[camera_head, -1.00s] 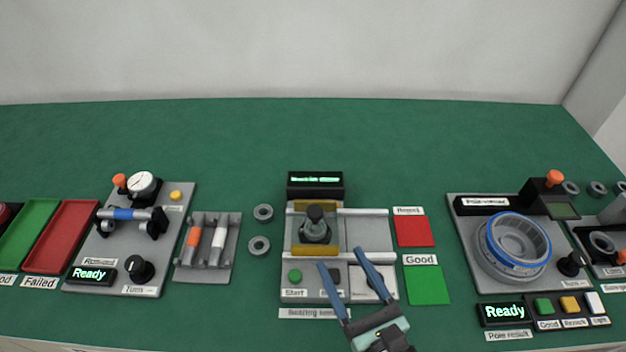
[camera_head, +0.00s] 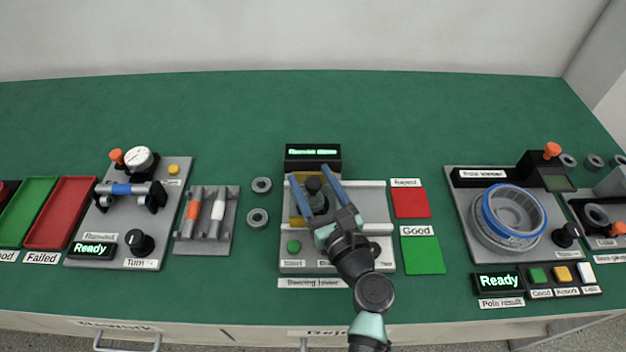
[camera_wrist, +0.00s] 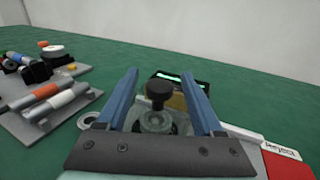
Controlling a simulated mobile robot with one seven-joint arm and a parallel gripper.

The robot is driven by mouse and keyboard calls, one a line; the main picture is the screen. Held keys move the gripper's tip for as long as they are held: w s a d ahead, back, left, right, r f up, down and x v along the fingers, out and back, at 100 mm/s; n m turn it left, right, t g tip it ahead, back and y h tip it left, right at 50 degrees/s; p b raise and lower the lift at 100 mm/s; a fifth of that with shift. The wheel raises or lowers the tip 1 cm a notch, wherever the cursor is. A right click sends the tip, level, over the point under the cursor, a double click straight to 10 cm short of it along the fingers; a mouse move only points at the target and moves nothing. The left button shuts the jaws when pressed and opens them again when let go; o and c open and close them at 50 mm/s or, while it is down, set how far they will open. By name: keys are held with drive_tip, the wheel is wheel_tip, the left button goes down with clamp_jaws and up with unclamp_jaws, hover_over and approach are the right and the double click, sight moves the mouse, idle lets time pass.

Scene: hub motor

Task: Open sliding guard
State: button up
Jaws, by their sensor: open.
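The bearing tester (camera_head: 368,206) is a grey station in the middle of the table with pale rails across it. A dark round knob (camera_head: 313,186) rises from its left bay, within a yellow frame (camera_wrist: 177,103). A clear, glassy cover (camera_wrist: 155,122) appears around the knob's base; I cannot tell its edges clearly. My gripper (camera_head: 309,173) is open and empty, its blue fingers reaching over the left bay. In the wrist view the knob stands between the two fingers with gaps on both sides. My gripper hides part of the bay and the front buttons.
A lit black display (camera_head: 313,154) stands behind the bay. Red (camera_head: 410,203) and green (camera_head: 424,255) pads lie to the right. Two grey rings (camera_head: 258,218) and a rack with rollers (camera_head: 206,220) lie to the left. The table behind is clear.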

clamp_jaws()
idle(0.3)
idle(1.1)
